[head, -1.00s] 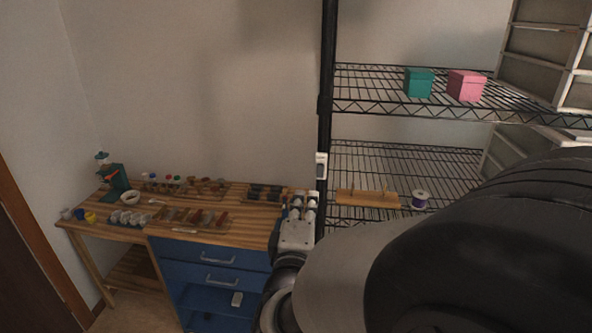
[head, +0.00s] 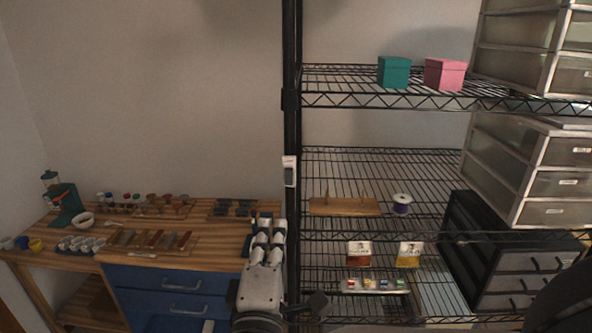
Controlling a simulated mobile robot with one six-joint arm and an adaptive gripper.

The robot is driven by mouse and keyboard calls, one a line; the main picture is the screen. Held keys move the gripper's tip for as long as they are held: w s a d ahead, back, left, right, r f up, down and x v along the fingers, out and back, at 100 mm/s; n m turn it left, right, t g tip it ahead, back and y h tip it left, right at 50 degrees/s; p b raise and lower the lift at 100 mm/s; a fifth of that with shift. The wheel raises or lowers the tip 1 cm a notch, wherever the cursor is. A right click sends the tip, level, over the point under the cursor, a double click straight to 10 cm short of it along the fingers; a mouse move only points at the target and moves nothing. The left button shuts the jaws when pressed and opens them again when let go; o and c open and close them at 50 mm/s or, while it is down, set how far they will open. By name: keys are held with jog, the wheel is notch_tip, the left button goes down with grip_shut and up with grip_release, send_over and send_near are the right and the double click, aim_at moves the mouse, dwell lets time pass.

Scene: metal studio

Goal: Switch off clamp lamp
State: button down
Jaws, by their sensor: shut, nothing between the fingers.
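I cannot make out a lamp head or a clamp for certain in the head view. A small white and grey device (head: 290,171) is fixed to the black shelf post, and I cannot tell whether it belongs to the lamp. My gripper (head: 269,226) points away from me and upward, in front of the right end of the wooden workbench. It is below and a little left of the device, apart from it in the picture. Its fingers are shut with nothing between them.
The wooden workbench (head: 128,258) on the left carries trays, cups and a dark green tool. A black wire shelf (head: 375,160) on the right holds a teal box (head: 394,72), a pink box (head: 444,74), a spool (head: 402,204) and drawer units (head: 545,170). Bare wall lies above the workbench.

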jog(key=w+p, duration=0.2)
jog(key=p, duration=0.3)
send_near(289, 176)
jog(key=w+a+r, duration=0.1)
jog(key=w+a, duration=0.1)
jog(key=w, duration=0.5)
jog(key=shift+s+d+r, duration=0.1)
jog(key=shift+d+r, duration=0.1)
jog(key=shift+r, duration=0.05)
jog(key=shift+r, duration=0.1)
